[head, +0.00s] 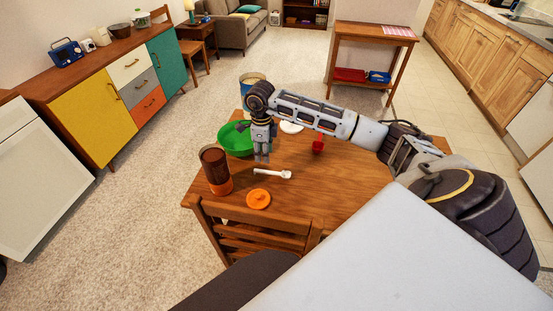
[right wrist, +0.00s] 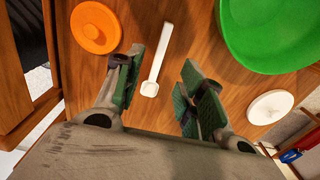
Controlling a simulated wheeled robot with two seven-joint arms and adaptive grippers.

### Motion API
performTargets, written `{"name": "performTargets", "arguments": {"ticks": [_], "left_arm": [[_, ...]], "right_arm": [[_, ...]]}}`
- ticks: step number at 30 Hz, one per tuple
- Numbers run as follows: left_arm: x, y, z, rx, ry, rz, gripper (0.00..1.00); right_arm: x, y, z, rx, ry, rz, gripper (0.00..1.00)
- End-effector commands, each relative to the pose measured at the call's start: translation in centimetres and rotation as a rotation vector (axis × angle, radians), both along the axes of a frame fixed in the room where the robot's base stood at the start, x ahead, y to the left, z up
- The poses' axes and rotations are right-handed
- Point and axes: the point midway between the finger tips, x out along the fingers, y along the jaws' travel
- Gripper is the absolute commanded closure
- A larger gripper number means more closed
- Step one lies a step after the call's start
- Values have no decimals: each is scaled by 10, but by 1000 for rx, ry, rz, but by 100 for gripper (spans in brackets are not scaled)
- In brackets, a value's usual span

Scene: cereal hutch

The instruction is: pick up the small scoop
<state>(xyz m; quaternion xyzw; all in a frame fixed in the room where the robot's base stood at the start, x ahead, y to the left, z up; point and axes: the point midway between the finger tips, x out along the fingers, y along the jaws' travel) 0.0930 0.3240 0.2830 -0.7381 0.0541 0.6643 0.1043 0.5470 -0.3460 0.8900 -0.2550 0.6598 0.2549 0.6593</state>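The small white scoop (head: 272,174) lies on the wooden table near its front left part, with its handle pointing left in the head view. In the right wrist view the scoop (right wrist: 157,65) lies between the two fingers, its bowl toward the gripper's palm. My right gripper (head: 262,157) points down above the table, just above and left of the scoop's handle. In the right wrist view my right gripper (right wrist: 158,80) is open, with nothing held between its green pads. I cannot tell the exact height over the scoop. My left gripper is not in view.
A green bowl (head: 234,139) stands just left of my right gripper. A brown jar with an orange base (head: 216,170) stands at the table's left edge, and an orange lid (head: 258,199) lies in front. A red cup (head: 318,146) and a white disc (head: 291,127) are farther back. A chair (head: 250,232) stands at the front.

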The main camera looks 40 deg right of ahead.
Motion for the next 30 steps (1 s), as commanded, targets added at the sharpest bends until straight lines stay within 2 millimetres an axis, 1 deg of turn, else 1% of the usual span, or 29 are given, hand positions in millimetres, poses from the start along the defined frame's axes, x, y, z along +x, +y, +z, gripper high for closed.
{"name": "performTargets", "arguments": {"ticks": [1,7,12,16,26,30], "left_arm": [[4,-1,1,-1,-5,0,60],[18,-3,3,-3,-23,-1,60],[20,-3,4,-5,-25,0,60],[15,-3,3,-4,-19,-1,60],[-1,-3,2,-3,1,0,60],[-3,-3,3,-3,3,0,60]], "right_arm": [[-1,0,-8,1,2,0,61],[-1,0,-33,1,2,1,61],[0,0,-48,1,1,0,61],[0,0,-51,0,0,0,61],[0,0,-52,0,0,1,61],[-1,-1,-59,1,1,1,61]]}}
